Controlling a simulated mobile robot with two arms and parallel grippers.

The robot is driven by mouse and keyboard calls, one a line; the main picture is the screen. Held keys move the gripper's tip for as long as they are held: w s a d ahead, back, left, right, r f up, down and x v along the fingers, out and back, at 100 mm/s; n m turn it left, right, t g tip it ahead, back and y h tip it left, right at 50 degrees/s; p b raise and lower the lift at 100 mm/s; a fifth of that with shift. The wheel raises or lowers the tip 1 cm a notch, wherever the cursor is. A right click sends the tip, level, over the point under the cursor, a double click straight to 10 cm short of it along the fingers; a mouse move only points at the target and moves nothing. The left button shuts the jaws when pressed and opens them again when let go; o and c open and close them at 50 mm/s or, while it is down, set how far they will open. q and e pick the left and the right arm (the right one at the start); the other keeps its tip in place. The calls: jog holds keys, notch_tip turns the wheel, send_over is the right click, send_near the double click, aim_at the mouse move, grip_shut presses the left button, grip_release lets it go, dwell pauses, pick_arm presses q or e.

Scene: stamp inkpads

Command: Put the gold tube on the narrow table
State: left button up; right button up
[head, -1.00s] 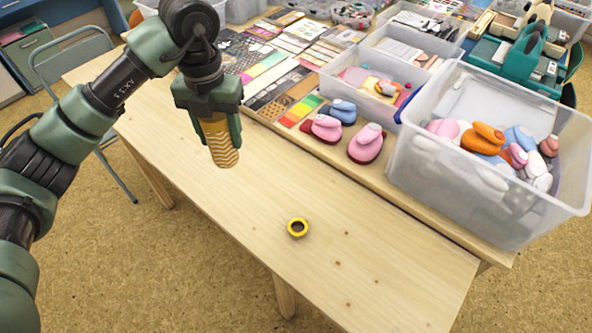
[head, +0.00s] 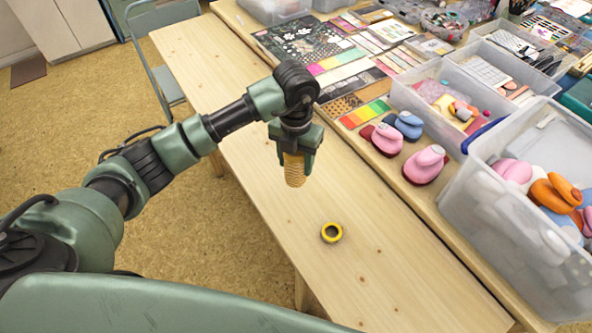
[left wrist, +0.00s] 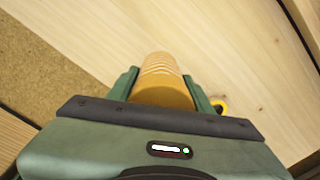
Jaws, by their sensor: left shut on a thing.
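The gold tube (head: 294,170) has a ridged pattern and hangs upright in my left gripper (head: 293,158), whose fingers are shut on its upper part. The tube is over the narrow table (head: 240,150), a pale wooden top; whether its lower end touches the wood I cannot tell. In the left wrist view the tube (left wrist: 161,82) sits between the two green fingers, with the table behind it. My right gripper is not in view.
Pink punches (head: 425,165), a blue punch (head: 407,125) and clear bins (head: 490,200) stand on the adjoining table to the right. The narrow table is otherwise bare.

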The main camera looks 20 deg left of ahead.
aim_at(296, 174)
pick_arm(q)
notch_tip(296, 174, down, 5)
jog(key=shift+r, duration=0.2)
jog(key=shift+f, duration=0.2)
jog(key=o, duration=1.4)
jog(key=shift+o, duration=0.2)
jog(key=shift+r, duration=0.1)
